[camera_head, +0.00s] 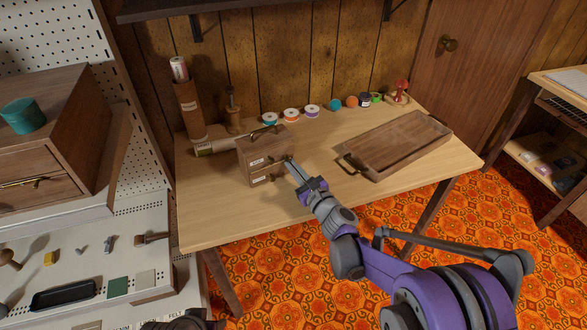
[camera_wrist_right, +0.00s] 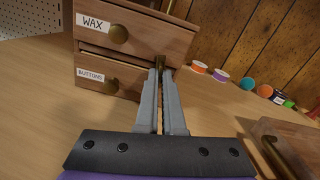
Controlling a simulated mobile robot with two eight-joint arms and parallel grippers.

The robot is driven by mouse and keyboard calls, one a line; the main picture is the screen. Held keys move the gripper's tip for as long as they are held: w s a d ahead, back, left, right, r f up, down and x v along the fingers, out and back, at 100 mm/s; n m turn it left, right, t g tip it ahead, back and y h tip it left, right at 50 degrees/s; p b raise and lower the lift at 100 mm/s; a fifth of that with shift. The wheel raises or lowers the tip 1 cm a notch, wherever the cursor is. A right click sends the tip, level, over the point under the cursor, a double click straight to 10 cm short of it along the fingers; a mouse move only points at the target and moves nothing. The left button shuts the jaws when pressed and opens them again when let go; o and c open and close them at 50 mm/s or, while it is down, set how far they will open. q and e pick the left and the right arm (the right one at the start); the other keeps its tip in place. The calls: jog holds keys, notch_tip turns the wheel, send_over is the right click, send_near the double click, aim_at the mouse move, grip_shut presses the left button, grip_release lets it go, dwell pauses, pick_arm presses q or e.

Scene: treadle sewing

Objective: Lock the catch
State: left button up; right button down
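A small wooden box (camera_head: 262,150) with two stacked drawers stands on the table. The brass catch (camera_wrist_right: 159,62) is at the box's right front edge, near the seam between the drawers. My right gripper (camera_head: 290,164) reaches it from the front right. Its grey fingertips are close together around the catch's lower end, which they partly hide. My left gripper does not show clearly.
A wooden tray (camera_head: 395,145) with brass handles lies to the right on the table (camera_head: 215,215). Thread spools (camera_head: 291,115), a wooden stand (camera_head: 234,112) and a tall holder (camera_head: 190,110) stand behind the box. The table's front left is clear.

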jog(key=shift+m, duration=1.2)
jog(key=c, duration=1)
grip_release()
jog(key=shift+s, duration=0.1)
jog(key=v, duration=1)
jog(key=shift+s+d, duration=0.2)
jog(key=shift+s, duration=0.1)
jog(key=shift+r, duration=0.1)
